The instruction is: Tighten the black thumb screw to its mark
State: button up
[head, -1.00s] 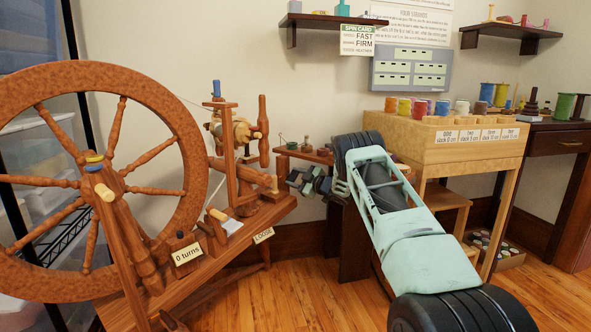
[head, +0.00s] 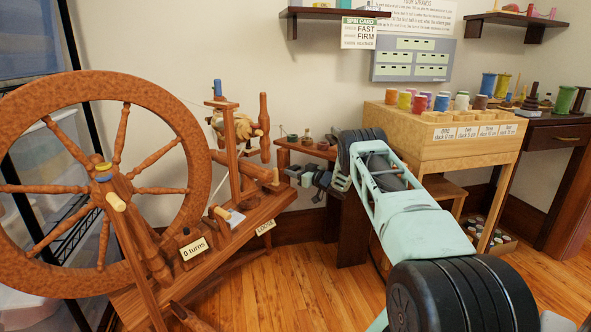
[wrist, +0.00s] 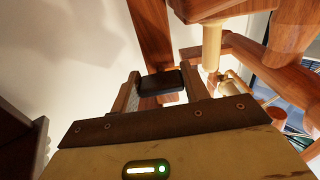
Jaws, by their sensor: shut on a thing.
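In the wrist view, a black thumb screw (wrist: 161,82) sits between the two fingers of my gripper (wrist: 163,92), which is shut on it. In the head view, my gripper (head: 292,172) is at the right end of the spinning wheel's bench (head: 222,241); the screw cannot be made out there. A tag reading LOOSE (head: 265,227) is on the bench's right edge. A tag reading "0 turns" (head: 194,249) stands on the bench. The screw's mark cannot be made out.
The large wooden wheel (head: 203,150) stands at left. A small dark table (head: 312,152) is behind my gripper. A pale wooden cabinet (head: 440,145) with several thread spools is at right. The spin card (head: 359,33) reads FAST, FIRM. Floor in front is clear.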

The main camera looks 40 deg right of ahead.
jog(key=shift+f, duration=0.1)
dwell(0.4)
jog(key=o, duration=1)
jog(key=s+p, duration=0.1)
jog(key=s, duration=0.4)
jog(key=s+d+p, duration=0.1)
jog(key=s+p, duration=0.1)
jog(key=s, duration=0.4)
jog(key=s+p, duration=0.2)
jog(key=s, duration=0.4)
jog(key=shift+s+d, duration=0.2)
jog(key=shift+s, duration=0.05)
